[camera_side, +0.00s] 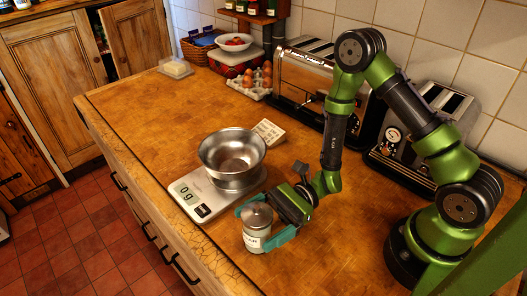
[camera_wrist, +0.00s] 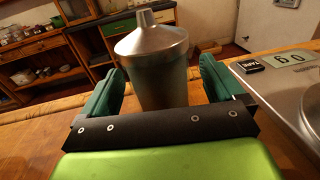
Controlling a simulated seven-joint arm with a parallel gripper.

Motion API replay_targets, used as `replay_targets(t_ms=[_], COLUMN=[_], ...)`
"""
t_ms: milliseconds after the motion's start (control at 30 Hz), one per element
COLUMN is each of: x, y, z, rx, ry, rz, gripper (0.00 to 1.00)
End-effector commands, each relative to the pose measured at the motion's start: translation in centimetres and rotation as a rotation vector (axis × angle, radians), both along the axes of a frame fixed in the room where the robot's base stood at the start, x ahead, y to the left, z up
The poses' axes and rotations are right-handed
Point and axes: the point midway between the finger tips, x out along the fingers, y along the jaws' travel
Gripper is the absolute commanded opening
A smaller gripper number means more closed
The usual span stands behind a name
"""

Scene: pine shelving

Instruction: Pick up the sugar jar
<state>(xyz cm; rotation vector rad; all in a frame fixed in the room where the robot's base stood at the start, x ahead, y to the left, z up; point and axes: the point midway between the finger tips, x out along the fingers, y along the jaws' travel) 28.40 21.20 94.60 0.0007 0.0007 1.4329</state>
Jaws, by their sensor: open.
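The sugar jar (camera_side: 257,228) is a small pale jar with a grey metal lid and a knob on top. It stands upright on the wooden counter near the front edge, with a label on its side that is too small to read surely. My gripper (camera_side: 262,226) is open, with one teal finger on each side of the jar. In the wrist view the jar (camera_wrist: 157,75) stands between the two fingers of my gripper (camera_wrist: 158,88), with a visible gap on each side. The jar's lower part is hidden there by the gripper's dark front bar.
A kitchen scale (camera_side: 196,197) with a steel bowl (camera_side: 232,153) stands close beside the jar and my gripper; its display reads 0 g. A small card (camera_side: 268,132) stands behind the bowl. A toaster (camera_side: 302,85), egg tray (camera_side: 252,84) and butter dish (camera_side: 175,69) are farther back. The counter's left part is clear.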

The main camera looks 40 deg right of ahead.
Motion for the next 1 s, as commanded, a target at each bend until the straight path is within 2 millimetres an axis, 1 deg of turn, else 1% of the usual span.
replay_targets(t_ms=[33, 100, 200, 433, 467, 900, 1000], x=[-0.1, 0.1, 0.3, 0.3, 0.3, 0.3, 0.3], y=[0.9, 1.8, 2.6, 2.7, 2.7, 2.6, 2.7], z=[-0.1, 0.0, 0.0, 0.0, 0.0, 0.0, 0.0], rx=[0.000, 0.001, 0.001, 0.000, 0.000, 0.000, 0.002], ry=[0.000, -0.001, -0.001, -0.001, -0.001, 0.000, -0.001], rz=[0.006, 0.004, 0.002, 0.000, 0.000, 0.000, 0.000], gripper=[0.95, 0.95, 0.95, 0.95, 0.93, 0.26, 0.24])
